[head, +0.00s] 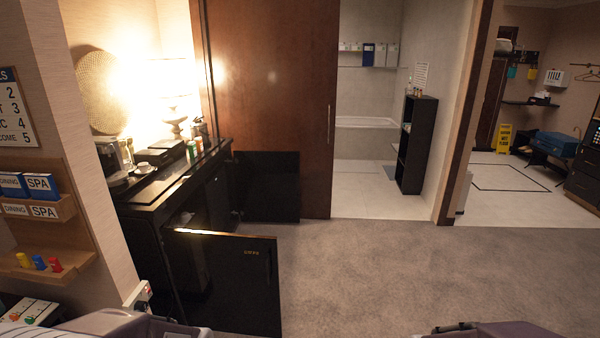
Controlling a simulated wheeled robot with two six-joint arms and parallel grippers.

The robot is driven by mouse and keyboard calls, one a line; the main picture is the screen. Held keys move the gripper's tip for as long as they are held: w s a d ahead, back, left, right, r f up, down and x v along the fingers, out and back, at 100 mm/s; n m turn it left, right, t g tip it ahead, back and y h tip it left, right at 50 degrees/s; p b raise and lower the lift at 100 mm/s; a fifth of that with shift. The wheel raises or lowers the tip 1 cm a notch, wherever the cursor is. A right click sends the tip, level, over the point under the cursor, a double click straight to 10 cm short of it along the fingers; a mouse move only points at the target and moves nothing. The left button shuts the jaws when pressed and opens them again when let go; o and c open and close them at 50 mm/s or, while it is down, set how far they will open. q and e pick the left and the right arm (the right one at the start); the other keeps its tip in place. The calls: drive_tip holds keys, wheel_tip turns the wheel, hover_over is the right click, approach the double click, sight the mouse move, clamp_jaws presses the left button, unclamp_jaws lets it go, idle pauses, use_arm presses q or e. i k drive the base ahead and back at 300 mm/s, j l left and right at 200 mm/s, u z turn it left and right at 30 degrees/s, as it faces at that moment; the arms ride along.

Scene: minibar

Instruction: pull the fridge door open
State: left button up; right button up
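A black door (228,288) stands swung out from the near end of the dark minibar cabinet (150,202). It is open wide, with a small light label near its top right corner. A dark opening shows behind its top edge, with a pale item (184,219) inside, too small to name. A second dark door panel (265,187) stands out from the far end of the cabinet. I cannot tell for certain which of the two is the fridge door. Neither of my grippers is in view.
A lit lamp (174,95), a coffee machine (112,158) and a green can (191,149) stand on the cabinet top. A wall shelf (45,212) is at the left. The carpet (370,270) right of the near door is clear. A brown sliding door (285,90) stands behind.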

sight(216, 190)
drive_tip(key=i+l+u, duration=0.2)
drive_tip(key=i, duration=0.35)
drive_tip(key=i+l+u, duration=0.1)
drive_tip(key=i+u, duration=0.15)
drive_tip(key=i, duration=0.25)
drive_tip(key=i+l+u, duration=0.2)
drive_tip(key=i, duration=0.35)
drive_tip(key=i+l+u, duration=0.25)
drive_tip(key=i+l, duration=0.2)
drive_tip(key=i+l+u, duration=0.5)
drive_tip(key=i+l, duration=0.1)
drive_tip(key=l, duration=0.1)
